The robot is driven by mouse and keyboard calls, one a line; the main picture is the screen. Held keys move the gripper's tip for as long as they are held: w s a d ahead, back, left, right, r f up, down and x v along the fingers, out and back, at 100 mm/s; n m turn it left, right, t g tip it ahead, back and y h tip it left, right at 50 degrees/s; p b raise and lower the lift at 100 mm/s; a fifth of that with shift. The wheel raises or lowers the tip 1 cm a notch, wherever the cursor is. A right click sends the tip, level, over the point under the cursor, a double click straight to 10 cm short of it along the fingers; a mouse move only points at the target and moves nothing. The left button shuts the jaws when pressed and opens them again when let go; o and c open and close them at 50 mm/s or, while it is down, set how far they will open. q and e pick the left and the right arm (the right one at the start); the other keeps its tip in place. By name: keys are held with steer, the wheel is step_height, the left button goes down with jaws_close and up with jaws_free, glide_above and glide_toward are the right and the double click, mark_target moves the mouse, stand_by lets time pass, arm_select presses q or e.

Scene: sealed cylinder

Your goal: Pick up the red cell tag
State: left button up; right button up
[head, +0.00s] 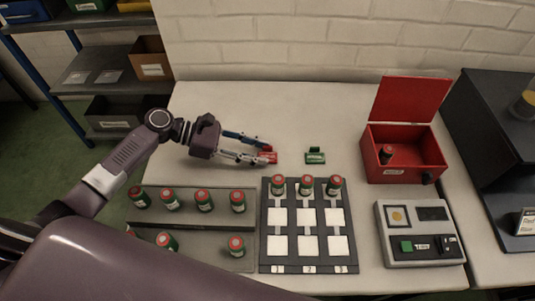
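The red cell tag (271,158) is a small red block on the pale table, back of the cell grid. My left gripper (267,153) reaches in from the left, with its two fingertips at the tag, one on its far side and one at its near side. The fingertips partly hide the tag. I cannot tell whether they press on it or only stand around it. The tag appears at table level. My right gripper is not in view.
A green tag (315,156) lies to the right. The dark grid (266,233) holds three red-topped cylinders in its back row. A grey tray (215,222) holds several more. An open red box (430,155) holds one cylinder. A grey device (420,257) stands front right.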

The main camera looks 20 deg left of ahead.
arm_select(q)
steer(key=shift+c, duration=0.4)
step_height(320, 180, up, 20)
steer(key=s+a+f+n+t+y, duration=0.2)
steer(key=s+f+n+t, duration=0.2)
steer(key=s, duration=0.5)
steer(key=shift+s+f+p, duration=0.25)
steer(key=shift+p, duration=0.15)
